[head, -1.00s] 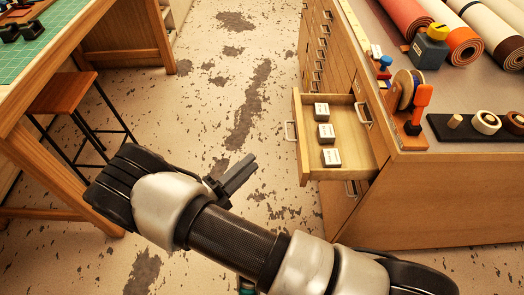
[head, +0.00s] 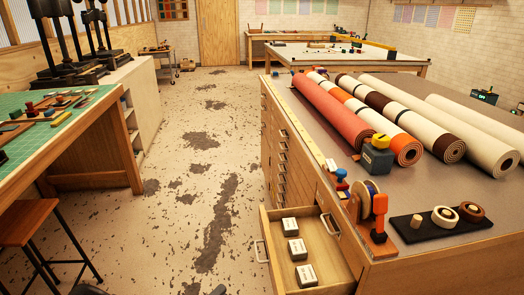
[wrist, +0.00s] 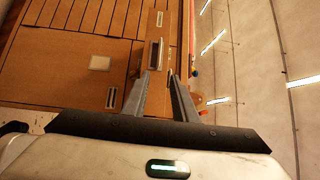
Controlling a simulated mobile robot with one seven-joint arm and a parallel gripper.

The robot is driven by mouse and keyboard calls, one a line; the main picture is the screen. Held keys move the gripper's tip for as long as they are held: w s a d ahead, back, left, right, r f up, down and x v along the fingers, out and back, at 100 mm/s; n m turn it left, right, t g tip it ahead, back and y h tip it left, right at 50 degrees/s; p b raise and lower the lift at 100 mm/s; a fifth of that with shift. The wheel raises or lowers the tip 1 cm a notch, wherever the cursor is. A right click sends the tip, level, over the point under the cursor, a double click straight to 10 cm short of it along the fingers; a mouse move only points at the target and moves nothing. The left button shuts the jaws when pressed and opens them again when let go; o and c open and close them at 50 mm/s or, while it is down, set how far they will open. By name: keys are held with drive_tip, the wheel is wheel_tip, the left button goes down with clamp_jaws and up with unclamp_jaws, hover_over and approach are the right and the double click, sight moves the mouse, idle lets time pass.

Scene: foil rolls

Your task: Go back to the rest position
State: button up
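My gripper (wrist: 161,78) shows in the wrist view with its two fingers apart and nothing held between them. Beyond the fingers is wooden cabinet work with a dark slot or handle. The gripper is out of frame in the head view, where only small dark bits of my arm show at the bottom edge. In the head view an open drawer (head: 335,250) sticks out of the wooden cabinet (head: 430,265). Several small white-topped boxes (head: 290,226) lie in a row in it.
Rolls, including a red one (head: 335,115), lie on the cabinet top, with a tape dispenser (head: 371,205) near its front corner. A green-matted workbench (head: 75,130) and a stool (head: 25,222) stand at left. The floor aisle (head: 205,180) between is clear.

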drive_tip(key=w+d+r+m+g+h, duration=0.2)
drive_tip(key=w+d+r+m+g, duration=0.1)
drive_tip(key=d+r+m+g, duration=0.7)
drive_tip(key=s+d+r+m+g+y, duration=0.5)
drive_tip(key=d+r+m+y, duration=0.65)
drive_tip(key=m, duration=1.15)
drive_tip(key=s+d+r+m+t+y, duration=0.2)
drive_tip(key=s+d+r+m+t, duration=0.5)
drive_tip(key=m, duration=0.6)
wheel_tip(320, 180, up, 21)
drive_tip(key=a+g+p, duration=0.1)
drive_tip(key=p, duration=1.8)
drive_tip(key=shift+w+r+m+p, duration=0.15)
drive_tip(key=shift+w+m+p, duration=0.2)
drive_tip(key=shift+w, duration=0.1)
drive_tip(key=shift+a, duration=0.2)
